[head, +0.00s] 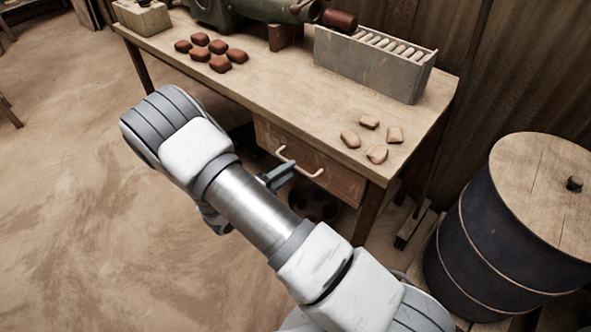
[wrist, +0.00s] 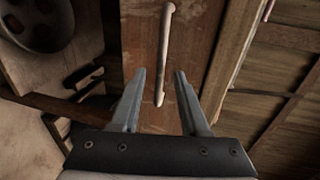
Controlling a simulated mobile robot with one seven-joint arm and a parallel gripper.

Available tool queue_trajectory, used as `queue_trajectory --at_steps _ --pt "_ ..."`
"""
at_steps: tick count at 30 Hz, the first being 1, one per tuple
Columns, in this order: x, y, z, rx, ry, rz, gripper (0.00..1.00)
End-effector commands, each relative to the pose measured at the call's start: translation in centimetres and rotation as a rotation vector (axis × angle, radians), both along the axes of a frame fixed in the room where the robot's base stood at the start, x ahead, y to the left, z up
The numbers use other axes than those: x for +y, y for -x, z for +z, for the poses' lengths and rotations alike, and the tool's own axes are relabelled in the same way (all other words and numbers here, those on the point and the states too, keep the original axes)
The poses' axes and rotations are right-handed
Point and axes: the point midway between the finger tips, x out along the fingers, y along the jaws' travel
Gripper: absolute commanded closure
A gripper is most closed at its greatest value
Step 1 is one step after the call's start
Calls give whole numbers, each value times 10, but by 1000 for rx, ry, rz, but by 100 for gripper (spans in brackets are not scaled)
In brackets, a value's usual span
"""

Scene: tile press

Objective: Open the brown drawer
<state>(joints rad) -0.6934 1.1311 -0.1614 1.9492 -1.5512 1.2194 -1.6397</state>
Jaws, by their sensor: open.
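The brown drawer (head: 325,180) is under the right part of the wooden table, and its front looks shut. A pale bar handle (head: 299,163) runs across its front. In the wrist view the drawer front (wrist: 139,60) fills the middle, and the handle (wrist: 165,50) runs lengthwise, its lower end between the finger lines. My gripper (wrist: 164,75) is open, with one finger on each side of the handle's line and nothing held. In the head view my gripper (head: 277,178) is just in front of the drawer, partly hidden by my arm.
The table (head: 290,103) holds dark red tiles (head: 211,52), pale tiles (head: 376,154), a grey rack (head: 368,68) and a green machine (head: 245,10). A blue barrel (head: 500,235) stands at the right. The floor (head: 70,200) at the left is clear.

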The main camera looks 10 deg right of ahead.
Motion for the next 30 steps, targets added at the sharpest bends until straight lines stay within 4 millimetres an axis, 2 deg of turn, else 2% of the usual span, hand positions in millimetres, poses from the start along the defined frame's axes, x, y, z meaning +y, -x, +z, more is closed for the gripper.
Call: queue_trajectory --at_steps 1,6,18,20,26,30 --pt "-9 -5 -4 -2 0 -4 56" --pt "-25 -18 -8 -1 0 -1 56" --pt "-32 -23 -8 -1 -1 0 56" --pt "-32 -23 -8 -1 -1 0 63" --pt "-31 -23 -8 -1 -1 0 99" --pt "-31 -23 -8 -1 -1 0 100"
